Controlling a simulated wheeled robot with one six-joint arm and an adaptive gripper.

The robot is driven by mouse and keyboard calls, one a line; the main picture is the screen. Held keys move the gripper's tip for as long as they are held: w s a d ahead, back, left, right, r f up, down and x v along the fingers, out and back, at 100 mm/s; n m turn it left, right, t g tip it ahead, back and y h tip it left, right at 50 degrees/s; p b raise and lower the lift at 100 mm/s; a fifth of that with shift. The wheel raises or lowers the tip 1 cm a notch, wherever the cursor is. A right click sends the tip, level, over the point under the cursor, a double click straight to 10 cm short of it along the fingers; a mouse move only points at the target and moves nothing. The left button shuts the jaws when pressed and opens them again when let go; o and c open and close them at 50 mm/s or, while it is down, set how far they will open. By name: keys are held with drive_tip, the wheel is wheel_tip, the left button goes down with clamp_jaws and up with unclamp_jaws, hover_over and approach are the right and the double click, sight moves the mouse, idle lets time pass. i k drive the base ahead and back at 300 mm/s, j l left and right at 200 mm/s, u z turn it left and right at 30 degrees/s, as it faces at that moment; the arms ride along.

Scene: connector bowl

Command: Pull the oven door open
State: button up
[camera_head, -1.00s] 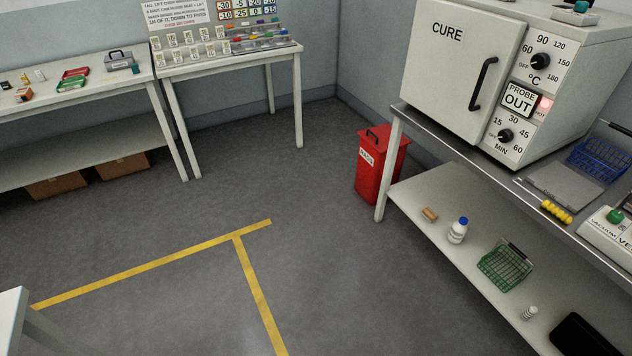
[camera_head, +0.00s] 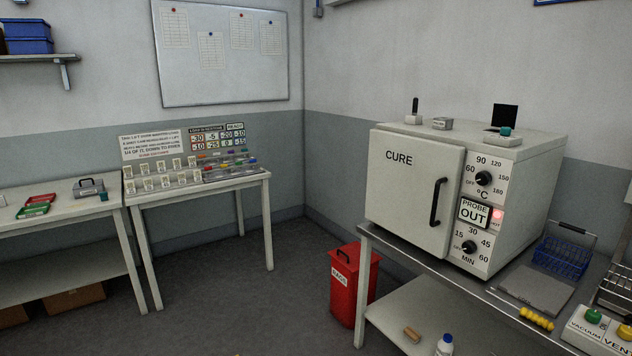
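The oven (camera_head: 524,190) is a pale box marked CURE, standing on the steel-topped bench at the right. Its door (camera_head: 400,195) faces front-left and looks shut. A black vertical handle (camera_head: 437,202) is on the door's right side. Right of the door is a panel with a °C dial (camera_head: 483,179), a sign reading PROBE OUT (camera_head: 473,213), a lit red lamp (camera_head: 497,215) and a MIN dial (camera_head: 469,247). My gripper is not in view.
A red lidded bin (camera_head: 349,285) stands on the floor left of the oven bench (camera_head: 385,246). A blue wire basket (camera_head: 562,258), a grey plate (camera_head: 537,290) and a vacuum control box (camera_head: 596,330) are right of the oven. Floor (camera_head: 215,315) in the middle is clear.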

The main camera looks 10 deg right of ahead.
sight(413, 183)
drive_tip(key=i+u, duration=0.1)
drive_tip(key=u, duration=0.4)
drive_tip(key=i, duration=5.2)
drive_tip(key=i+z, duration=0.35)
drive_tip(key=i+j+z, duration=0.15)
drive_tip(key=z, duration=0.2)
drive_tip(key=i+j+z, duration=0.35)
drive_tip(key=k+l+z, duration=0.1)
drive_tip(key=z, duration=3.35)
